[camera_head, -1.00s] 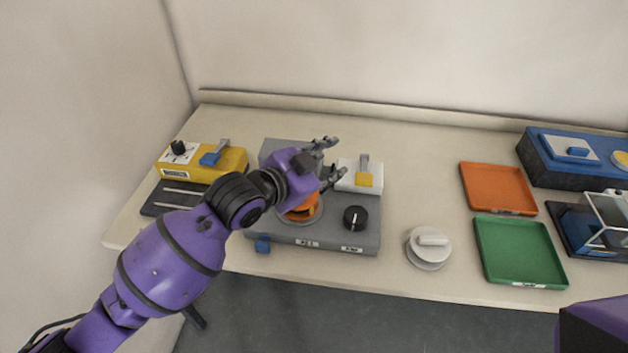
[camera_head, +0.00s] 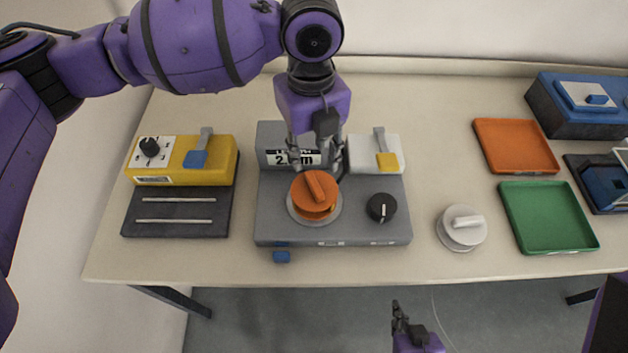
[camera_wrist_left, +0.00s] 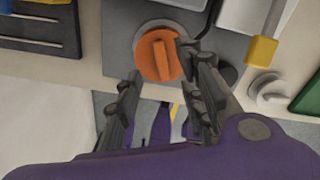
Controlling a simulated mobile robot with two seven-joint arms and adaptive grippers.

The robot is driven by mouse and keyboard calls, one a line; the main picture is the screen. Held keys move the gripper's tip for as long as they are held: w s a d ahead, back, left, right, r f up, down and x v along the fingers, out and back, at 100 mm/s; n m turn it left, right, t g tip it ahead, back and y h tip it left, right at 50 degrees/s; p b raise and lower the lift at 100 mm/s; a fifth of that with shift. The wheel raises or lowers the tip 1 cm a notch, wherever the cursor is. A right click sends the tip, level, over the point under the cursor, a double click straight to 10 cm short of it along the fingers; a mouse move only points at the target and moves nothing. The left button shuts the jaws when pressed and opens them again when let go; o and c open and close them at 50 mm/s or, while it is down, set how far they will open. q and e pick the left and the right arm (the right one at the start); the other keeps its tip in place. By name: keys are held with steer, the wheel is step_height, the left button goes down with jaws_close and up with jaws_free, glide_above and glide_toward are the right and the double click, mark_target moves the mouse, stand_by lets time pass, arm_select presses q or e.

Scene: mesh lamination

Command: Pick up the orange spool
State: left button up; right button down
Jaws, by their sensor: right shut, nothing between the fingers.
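The orange spool (camera_head: 315,197) has a raised bar across its top and sits on a round grey plate on the grey machine (camera_head: 362,231). My left gripper (camera_head: 316,168) is open above and just behind the spool, fingers pointing down. In the left wrist view the spool (camera_wrist_left: 158,56) shows beyond the two spread fingers, one fingertip close to its right edge. I cannot tell whether that finger touches it. My right gripper (camera_head: 399,320) is shut and empty, low in the head view, in front of the table.
The machine has a black knob (camera_head: 381,208) and a display behind the spool. A yellow box (camera_head: 181,161) stands left, a white block with a yellow tab (camera_head: 375,154) behind right. A white spool (camera_head: 462,228), green tray (camera_head: 548,217) and orange tray (camera_head: 515,146) lie right.

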mark_target(314, 183)
arm_select(q)
steer(key=shift+s+d+f, duration=0.15)
steer(key=shift+s+f, duration=0.1)
steer(key=shift+s+d+f, duration=0.15)
steer(key=shift+f, duration=0.3)
steer(key=shift+s+d+f, duration=0.1)
steer(key=shift+s+f, duration=0.05)
steer(key=shift+f, duration=0.25)
steer(key=shift+a+f, duration=0.1)
steer(key=shift+f, duration=0.2)
step_height(314, 183, down, 5)
steer(key=shift+r, duration=0.15)
jaws_close()
